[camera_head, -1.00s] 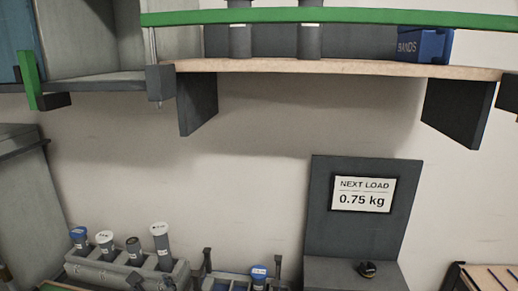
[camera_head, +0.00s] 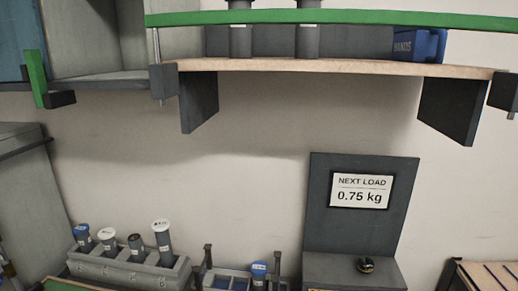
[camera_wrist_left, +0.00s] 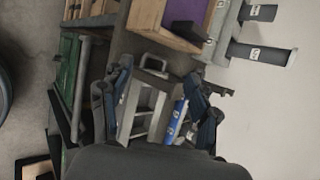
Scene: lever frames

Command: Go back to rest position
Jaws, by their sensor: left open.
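My left gripper (camera_wrist_left: 160,105) shows in the left wrist view with its two dark, blue-tinted fingers spread wide apart. Between the fingers I see a pale frame or tray (camera_wrist_left: 140,112) and a blue tube (camera_wrist_left: 178,120) beyond; neither looks clamped. I cannot pick out either gripper clearly in the head view. My right gripper is not in view.
A grey rack (camera_head: 128,269) holds several capped tubes. A small blue tray (camera_head: 228,280) stands beside it. A dark stand (camera_head: 332,232) bears a sign (camera_head: 361,191) reading "NEXT LOAD 0.75 kg". A wooden shelf (camera_head: 330,67) with a green rail (camera_head: 330,17) hangs above.

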